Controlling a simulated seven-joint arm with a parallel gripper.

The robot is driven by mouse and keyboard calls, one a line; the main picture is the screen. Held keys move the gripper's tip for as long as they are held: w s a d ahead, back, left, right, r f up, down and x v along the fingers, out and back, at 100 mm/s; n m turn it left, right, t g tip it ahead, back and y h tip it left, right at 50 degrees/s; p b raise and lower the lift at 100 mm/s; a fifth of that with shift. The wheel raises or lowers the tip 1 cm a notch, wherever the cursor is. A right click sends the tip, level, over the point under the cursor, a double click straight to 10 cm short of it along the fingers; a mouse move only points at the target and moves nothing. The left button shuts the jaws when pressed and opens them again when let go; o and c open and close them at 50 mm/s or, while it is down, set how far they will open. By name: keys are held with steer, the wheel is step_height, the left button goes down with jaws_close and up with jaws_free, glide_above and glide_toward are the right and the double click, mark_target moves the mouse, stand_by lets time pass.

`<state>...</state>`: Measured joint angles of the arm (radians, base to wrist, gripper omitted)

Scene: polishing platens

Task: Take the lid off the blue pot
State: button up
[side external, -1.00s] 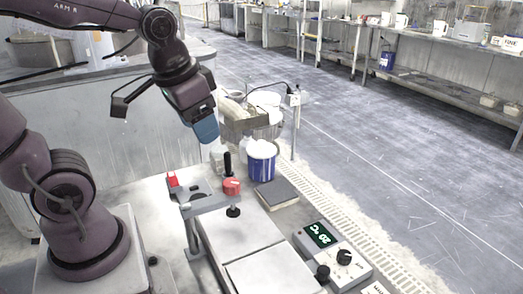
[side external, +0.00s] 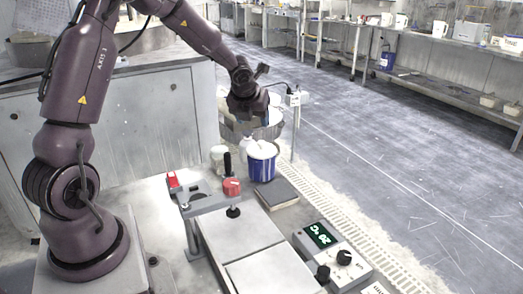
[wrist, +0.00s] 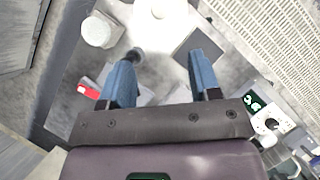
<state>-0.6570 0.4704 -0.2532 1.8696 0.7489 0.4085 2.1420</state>
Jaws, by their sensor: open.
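The blue pot (side external: 262,166) stands upright behind the work platform in the side view, with a white top (side external: 262,149). I cannot tell a separate lid from the pot's white rim. In the wrist view a round white top (wrist: 160,8), likely the same pot's, is cut by the upper edge. My gripper (wrist: 163,68) is open and empty, with its two blue fingers apart and pointing toward that top. In the side view my wrist is above and slightly behind the pot, apart from it; the fingers are hard to make out there.
A white jar (wrist: 100,31) stands left of the pot. A post (side external: 296,130) stands behind; a temperature controller (side external: 320,236) sits front right.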

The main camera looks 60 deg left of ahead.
glide_above(261, 142)
steer(key=s+d, duration=0.3)
steer(key=f, duration=0.6)
steer(key=shift+w+a+f, duration=0.1)
steer(key=shift+w, duration=0.1)
steer(key=shift+w+a+x, duration=0.1)
steer(key=shift+x, duration=1.35)
steer(key=shift+w+a+x, duration=0.15)
steer(key=shift+x, duration=1.25)
steer(key=c, duration=1)
